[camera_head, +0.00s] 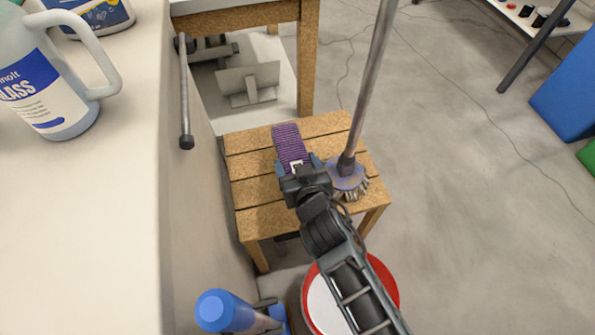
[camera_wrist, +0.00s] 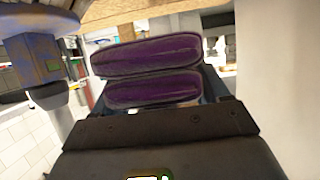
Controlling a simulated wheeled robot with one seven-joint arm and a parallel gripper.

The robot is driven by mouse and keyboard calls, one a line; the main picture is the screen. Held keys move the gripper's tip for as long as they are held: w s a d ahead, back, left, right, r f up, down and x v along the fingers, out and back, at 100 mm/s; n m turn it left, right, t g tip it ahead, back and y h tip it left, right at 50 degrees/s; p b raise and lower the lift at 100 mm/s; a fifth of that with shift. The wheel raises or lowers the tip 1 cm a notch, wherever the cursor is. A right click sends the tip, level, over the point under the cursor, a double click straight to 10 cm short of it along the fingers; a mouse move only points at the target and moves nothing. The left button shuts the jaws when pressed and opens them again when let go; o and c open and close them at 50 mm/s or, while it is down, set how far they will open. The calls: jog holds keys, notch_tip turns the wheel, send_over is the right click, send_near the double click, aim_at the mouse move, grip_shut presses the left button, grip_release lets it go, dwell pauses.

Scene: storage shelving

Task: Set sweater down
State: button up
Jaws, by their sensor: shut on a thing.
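The sweater (camera_head: 288,142) is a small purple knitted bundle over the back part of the slatted wooden stool (camera_head: 256,219). My gripper (camera_head: 297,167) reaches in from the front and is shut on the sweater's near end. In the wrist view the sweater (camera_wrist: 150,57) shows as two purple folds with dark edges in front of my gripper (camera_wrist: 160,90). The gripper's body hides part of the sweater and its underside. I cannot tell whether the sweater touches the stool's slats or hangs just above them.
A long-handled brush (camera_head: 354,181) stands over the stool's right side, close beside my gripper. A white counter (camera_head: 110,210) with a jug (camera_head: 48,85) borders the left. A red-rimmed bucket (camera_head: 386,276) and a blue-capped bottle (camera_head: 219,309) are in front.

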jog(key=shift+f+b, duration=1.4)
jog(key=shift+f, duration=2.1)
jog(key=shift+f, duration=0.15)
jog(key=o, duration=1.2)
jog(key=shift+o, duration=0.2)
jog(key=shift+r, duration=0.2)
jog(key=p+v, duration=0.2)
jog(key=v, duration=1)
jog(key=shift+f, duration=0.1)
